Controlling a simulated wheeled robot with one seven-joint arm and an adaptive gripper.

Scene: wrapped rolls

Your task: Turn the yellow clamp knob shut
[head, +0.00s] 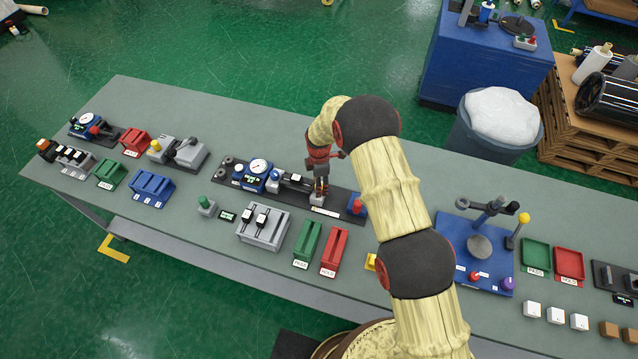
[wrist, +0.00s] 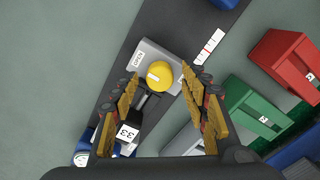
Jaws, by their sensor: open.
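The yellow clamp knob (wrist: 159,75) is round, with a pale line across its top. It sits on a grey block (wrist: 139,47) that carries an OPEN label at its left; another marking at the right is partly covered. My gripper (wrist: 161,77) is open, with one finger on each side of the knob in the wrist view. I cannot tell whether the fingers touch it. In the head view my gripper (head: 321,193) points down over the dark fixture strip (head: 342,200) and hides the knob.
A dark piece labelled 33 (wrist: 127,133) lies beside the block between my fingers. A blue gauge (head: 258,167) stands left on the strip. Green (head: 307,243) and red (head: 335,250) trays stand in front. A blue fixture (head: 465,255) with a yellow-topped lever stands right.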

